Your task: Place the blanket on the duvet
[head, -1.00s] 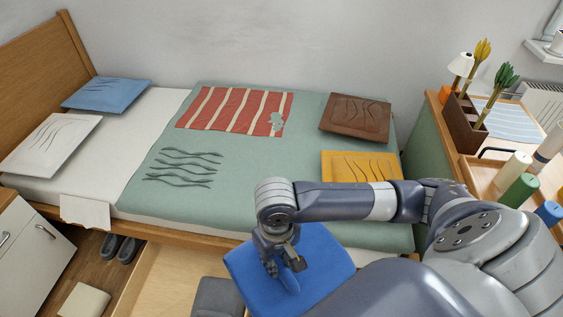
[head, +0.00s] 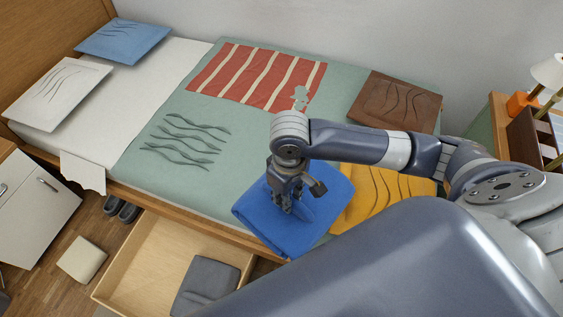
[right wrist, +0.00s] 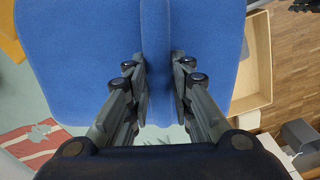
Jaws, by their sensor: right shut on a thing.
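The blue folded blanket (head: 325,205) is held by my right gripper (head: 287,207) above the near edge of the bed, overlapping the green duvet (head: 145,150) in the head view. In the right wrist view the two fingers (right wrist: 160,85) pinch a raised fold of the blanket (right wrist: 75,55). I cannot tell whether the blanket touches the duvet. My left gripper is not in view.
An open wooden drawer (head: 150,255) with a grey folded item (head: 205,285) inside stands below the bed.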

